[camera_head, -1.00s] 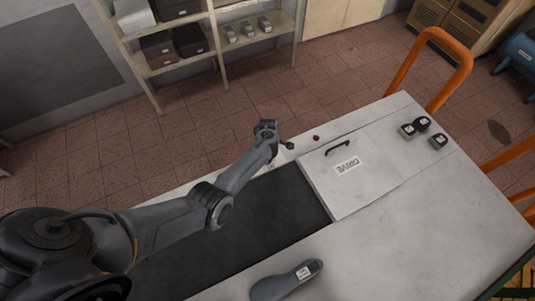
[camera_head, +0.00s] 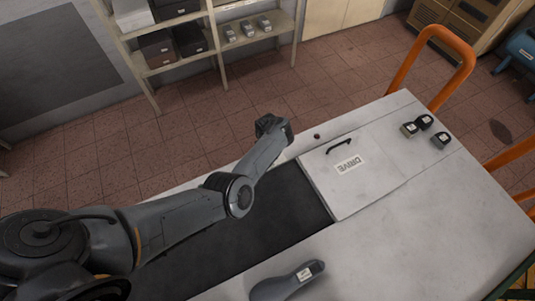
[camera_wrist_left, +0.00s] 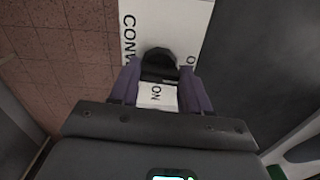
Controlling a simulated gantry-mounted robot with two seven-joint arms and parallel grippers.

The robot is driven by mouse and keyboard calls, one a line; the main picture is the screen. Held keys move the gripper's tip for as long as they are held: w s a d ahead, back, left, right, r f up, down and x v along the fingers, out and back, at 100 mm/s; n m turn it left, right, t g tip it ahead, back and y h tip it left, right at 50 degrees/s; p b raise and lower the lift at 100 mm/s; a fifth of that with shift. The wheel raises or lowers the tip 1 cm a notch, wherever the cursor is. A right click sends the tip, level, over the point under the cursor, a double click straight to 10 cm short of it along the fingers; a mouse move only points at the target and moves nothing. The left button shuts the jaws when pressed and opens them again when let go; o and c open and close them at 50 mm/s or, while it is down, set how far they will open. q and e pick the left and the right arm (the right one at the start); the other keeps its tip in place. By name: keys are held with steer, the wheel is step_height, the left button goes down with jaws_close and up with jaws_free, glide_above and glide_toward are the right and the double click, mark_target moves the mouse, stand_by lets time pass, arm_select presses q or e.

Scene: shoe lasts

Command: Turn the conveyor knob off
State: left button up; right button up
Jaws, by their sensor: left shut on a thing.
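The black conveyor knob (camera_wrist_left: 160,60) shows in the left wrist view, between the two purple-grey fingers of my left gripper (camera_wrist_left: 160,88). The gripper is shut on it. A white plate (camera_wrist_left: 185,20) around the knob carries partly hidden "CONV" lettering, and a white "ON" label (camera_wrist_left: 157,94) shows between the fingers. In the head view my left gripper (camera_head: 275,130) is at the far edge of the table beside the belt and hides the knob. Which way the knob points is hard to tell. My right gripper is in neither view.
The dark conveyor belt (camera_head: 270,215) runs under my left arm. A white cover marked "DRIVE" (camera_head: 375,185) with a black handle is to its right. A small red button (camera_head: 317,136) is near the gripper. A grey shoe last (camera_head: 285,283) lies in front.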

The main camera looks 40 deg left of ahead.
arm_select(q)
steer(key=shift+n, duration=0.5)
steer(key=o, duration=1.1)
steer(key=shift+c, duration=0.2)
steer(key=shift+r, duration=0.15)
step_height(320, 180, up, 11)
steer(key=p, duration=0.3)
steer(key=shift+f, duration=0.2)
